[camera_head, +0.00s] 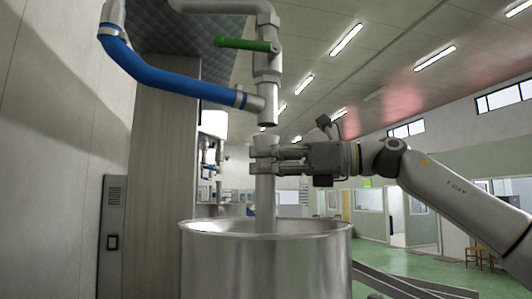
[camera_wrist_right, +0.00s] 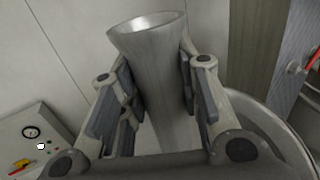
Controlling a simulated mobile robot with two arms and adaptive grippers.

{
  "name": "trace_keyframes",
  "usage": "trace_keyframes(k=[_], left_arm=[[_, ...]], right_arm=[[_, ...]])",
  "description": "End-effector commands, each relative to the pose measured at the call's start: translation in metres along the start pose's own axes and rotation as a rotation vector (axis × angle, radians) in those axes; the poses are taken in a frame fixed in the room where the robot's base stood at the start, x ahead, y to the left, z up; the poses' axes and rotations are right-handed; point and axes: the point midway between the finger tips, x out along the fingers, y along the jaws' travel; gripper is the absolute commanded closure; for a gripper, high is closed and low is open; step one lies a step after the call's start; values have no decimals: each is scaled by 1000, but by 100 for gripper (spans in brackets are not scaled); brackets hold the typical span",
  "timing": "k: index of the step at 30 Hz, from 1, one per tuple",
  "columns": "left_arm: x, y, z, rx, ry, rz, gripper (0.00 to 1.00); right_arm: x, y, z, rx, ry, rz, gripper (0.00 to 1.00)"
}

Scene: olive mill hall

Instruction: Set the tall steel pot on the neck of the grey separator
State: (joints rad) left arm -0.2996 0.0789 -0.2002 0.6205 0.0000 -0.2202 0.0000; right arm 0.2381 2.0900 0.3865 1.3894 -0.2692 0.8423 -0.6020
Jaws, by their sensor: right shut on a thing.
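A tall slim steel pot (camera_head: 265,195) with a flared open top stands upright in the head view, under a valve pipe. In the right wrist view the same pot (camera_wrist_right: 155,70) lies between the fingers, its mouth open toward the top. My right gripper (camera_head: 278,160) comes in from the right and is shut on it just below the flare. Its lower end drops behind the front rim of a wide steel drum (camera_head: 265,265) and is hidden, so I cannot tell what it rests on. I cannot clearly make out the separator's neck. My left gripper is not in view.
A pipe outlet (camera_head: 267,110) with a green lever (camera_head: 243,44) hangs close above the pot's mouth, with a small gap. A blue hose (camera_head: 170,78) joins it from the left. A panel with a gauge (camera_wrist_right: 31,132) shows at left in the wrist view.

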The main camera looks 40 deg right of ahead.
Motion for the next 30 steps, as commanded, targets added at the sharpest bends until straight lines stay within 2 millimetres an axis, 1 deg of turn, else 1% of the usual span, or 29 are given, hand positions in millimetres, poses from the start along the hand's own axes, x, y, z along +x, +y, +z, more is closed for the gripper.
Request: trace_keyframes(k=[1, 11, 13, 16, 30], left_arm=[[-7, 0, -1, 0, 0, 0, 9], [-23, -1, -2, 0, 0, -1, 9], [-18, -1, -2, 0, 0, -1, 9], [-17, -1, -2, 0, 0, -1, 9], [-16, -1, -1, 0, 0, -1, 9]], right_arm=[[0, -4, 7, 0, -10, -1, 100], [4, -28, 6, -1, -9, -1, 100], [4, -28, 0, -3, -9, 0, 100], [4, -27, -4, -3, -9, 0, 100], [4, -27, -6, -4, -9, -1, 100]])
